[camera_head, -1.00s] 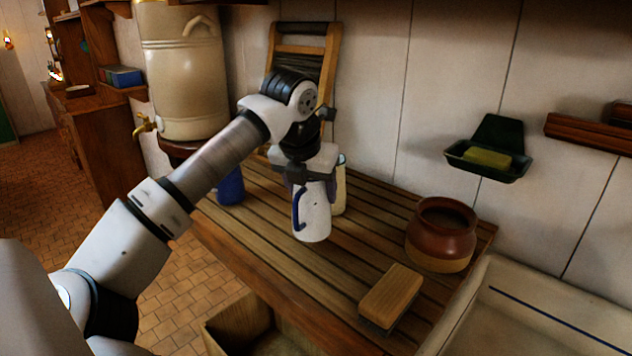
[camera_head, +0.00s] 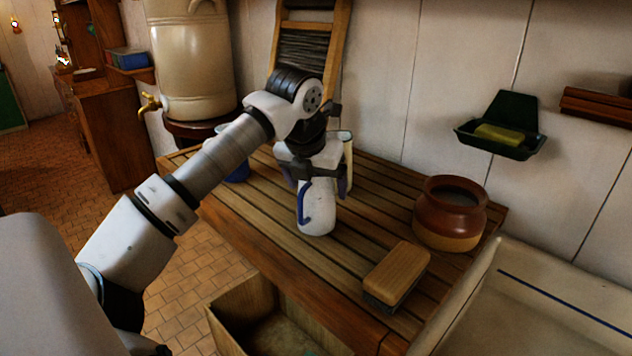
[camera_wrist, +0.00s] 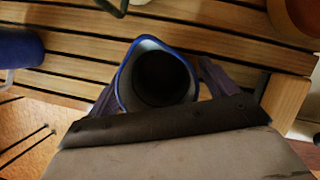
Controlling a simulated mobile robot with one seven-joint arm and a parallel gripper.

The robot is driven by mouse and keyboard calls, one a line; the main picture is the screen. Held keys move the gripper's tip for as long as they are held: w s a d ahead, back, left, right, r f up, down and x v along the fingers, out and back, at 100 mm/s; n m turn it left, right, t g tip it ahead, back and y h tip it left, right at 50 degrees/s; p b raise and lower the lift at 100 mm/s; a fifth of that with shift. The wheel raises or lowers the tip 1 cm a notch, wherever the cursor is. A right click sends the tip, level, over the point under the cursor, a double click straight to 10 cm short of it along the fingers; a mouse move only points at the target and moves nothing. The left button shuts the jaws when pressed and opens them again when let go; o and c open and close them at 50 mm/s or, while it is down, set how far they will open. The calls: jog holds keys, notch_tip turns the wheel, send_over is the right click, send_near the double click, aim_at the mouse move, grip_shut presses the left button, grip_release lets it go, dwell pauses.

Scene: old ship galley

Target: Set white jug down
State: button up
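The white jug (camera_head: 318,208) has a blue handle and blue rim. It stands upright on the slatted wooden counter (camera_head: 265,215), its base appearing to rest on the slats. My gripper (camera_head: 320,188) is over its top, with a finger out to each side. In the wrist view, the jug's open mouth (camera_wrist: 160,78) lies between the spread fingers (camera_wrist: 160,88), which look opened around it. Whether either finger still touches the jug is hard to tell. The gripper hides part of the jug's upper body in the head view.
A brown pot (camera_head: 449,214) and a wooden brush (camera_head: 397,274) stand to the right. A pale container (camera_head: 347,158) is close behind the jug, and a blue vessel (camera_head: 237,170) is to the left. A sink (camera_head: 545,310) is at right; a wooden bin (camera_head: 250,305) is below the front edge.

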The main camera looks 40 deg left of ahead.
jog(key=shift+r, duration=0.1)
jog(key=b+v, duration=0.2)
jog(key=v, duration=1)
jog(key=shift+b, duration=0.35)
jog(key=shift+s, duration=0.1)
